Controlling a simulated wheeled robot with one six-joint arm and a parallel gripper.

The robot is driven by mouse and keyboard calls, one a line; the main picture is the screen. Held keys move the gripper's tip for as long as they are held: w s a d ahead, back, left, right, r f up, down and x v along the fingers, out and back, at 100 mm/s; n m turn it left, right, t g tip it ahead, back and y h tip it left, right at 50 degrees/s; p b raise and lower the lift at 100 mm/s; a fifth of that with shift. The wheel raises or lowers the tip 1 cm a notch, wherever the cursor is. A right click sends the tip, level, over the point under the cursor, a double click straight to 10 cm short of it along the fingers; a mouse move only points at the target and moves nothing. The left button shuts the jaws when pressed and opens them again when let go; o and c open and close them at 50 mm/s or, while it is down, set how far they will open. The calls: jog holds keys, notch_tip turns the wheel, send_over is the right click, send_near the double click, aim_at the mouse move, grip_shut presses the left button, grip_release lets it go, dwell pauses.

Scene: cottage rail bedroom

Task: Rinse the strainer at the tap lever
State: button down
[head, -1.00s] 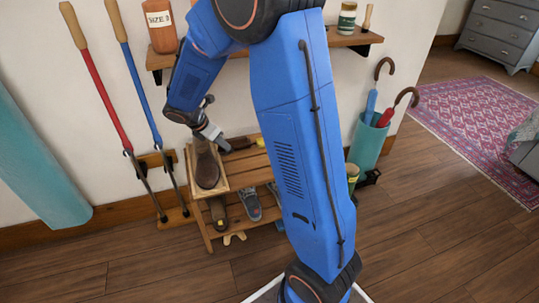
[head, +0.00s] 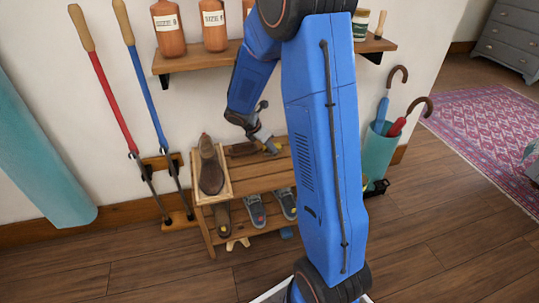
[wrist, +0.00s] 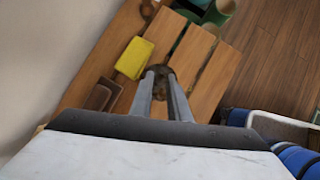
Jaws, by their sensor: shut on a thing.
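No strainer and no tap lever can be made out in either view. My gripper (head: 271,148) is low over the top of a wooden shoe rack (head: 262,172), right of a brown shoe (head: 211,168). In the wrist view my gripper (wrist: 163,82) has its two grey fingers closed on a small dark brown thing (wrist: 162,72). Its shape is mostly hidden between the fingers. A yellow block or cloth (wrist: 134,57) lies on the slats just left of the fingertips, with a dark brown item (wrist: 103,95) nearer the wall.
The brown shoe stands on a pale wooden tray (head: 226,187). More shoes (head: 256,210) are on the lower shelf. A wall shelf with orange bottles (head: 168,28) hangs above. Long-handled tools (head: 103,85) stand left, and a teal umbrella stand (head: 378,155) right.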

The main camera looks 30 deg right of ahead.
aim_at(270, 154)
jog(key=shift+f, duration=2.1)
jog(key=shift+f, duration=0.15)
jog(key=c, duration=1.7)
grip_release()
jog(key=shift+o, duration=0.2)
jog(key=w+v, duration=0.1)
jog(key=v, duration=1.1)
jog(key=s+a+r+m+t+y, duration=0.1)
jog(key=s+a+r+m, duration=0.1)
jog(key=s+r+m, duration=0.5)
jog(key=s+a+r+m+t+y, duration=0.1)
jog(key=s+a+r+m+y, duration=0.15)
jog(key=s+r, duration=0.45)
jog(key=s+a+m+t+y, duration=0.1)
jog(key=s+a+m, duration=0.2)
jog(key=s, duration=0.6)
jog(key=s+a+r+m+t+y, duration=0.1)
jog(key=s+a+m, duration=0.2)
jog(key=s+m, duration=0.4)
jog(key=shift+s+r, duration=0.25)
jog(key=shift+s, duration=1)
